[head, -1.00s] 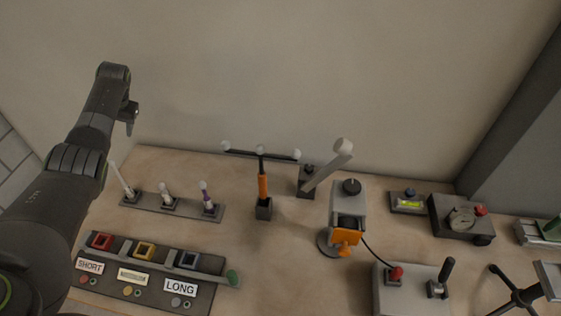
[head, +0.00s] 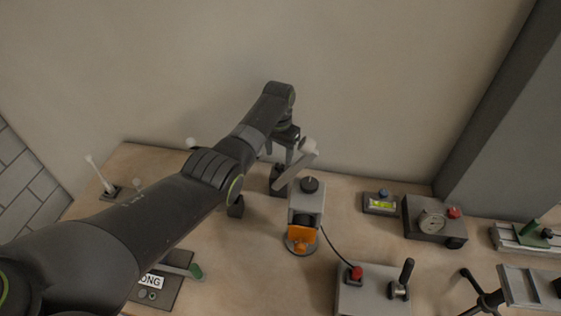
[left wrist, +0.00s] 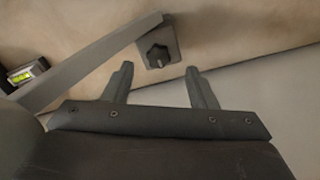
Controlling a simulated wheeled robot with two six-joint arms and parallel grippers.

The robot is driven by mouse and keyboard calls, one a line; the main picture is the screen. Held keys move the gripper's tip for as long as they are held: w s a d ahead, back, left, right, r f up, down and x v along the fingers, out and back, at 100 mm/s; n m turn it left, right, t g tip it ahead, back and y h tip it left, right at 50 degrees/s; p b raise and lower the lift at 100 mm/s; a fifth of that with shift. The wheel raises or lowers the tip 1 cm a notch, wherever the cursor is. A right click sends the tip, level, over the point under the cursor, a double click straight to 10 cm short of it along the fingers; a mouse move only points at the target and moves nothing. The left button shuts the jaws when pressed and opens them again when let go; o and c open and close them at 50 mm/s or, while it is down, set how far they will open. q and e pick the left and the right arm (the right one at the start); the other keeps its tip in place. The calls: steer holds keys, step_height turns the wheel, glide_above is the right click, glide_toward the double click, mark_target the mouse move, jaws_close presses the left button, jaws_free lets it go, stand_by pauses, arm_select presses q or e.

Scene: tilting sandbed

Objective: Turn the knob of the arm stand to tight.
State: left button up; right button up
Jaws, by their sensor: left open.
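The arm stand (head: 278,186) is a small dark post near the back edge of the table, with a pale grey bar (head: 297,166) slanting up to the right beside it. The left wrist view shows its black lobed knob (left wrist: 157,56) on a square grey plate; the bar (left wrist: 85,62) runs past it. My left gripper (head: 281,153) is above the stand, open and empty. In the left wrist view its fingers (left wrist: 159,78) point toward the knob, which lies beyond the tips, apart from them. No tight mark is readable. My right gripper is out of view.
A grey device (head: 307,200) with a black top knob and orange part stands front right of the stand. A spirit level (head: 381,204), a gauge box (head: 430,222) and a red-button box (head: 375,297) are further right. The wall is close behind.

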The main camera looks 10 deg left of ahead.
mark_target(280, 165)
arm_select(q)
step_height(280, 165, down, 3)
steer(key=shift+d+f+b, duration=0.15)
steer(key=shift+f+b, duration=0.05)
steer(key=shift+b, duration=0.1)
steer(key=shift+f, duration=0.55)
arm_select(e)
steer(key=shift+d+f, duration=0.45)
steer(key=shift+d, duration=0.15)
arm_select(q)
steer(key=c, duration=1)
steer(key=shift+o, duration=0.2)
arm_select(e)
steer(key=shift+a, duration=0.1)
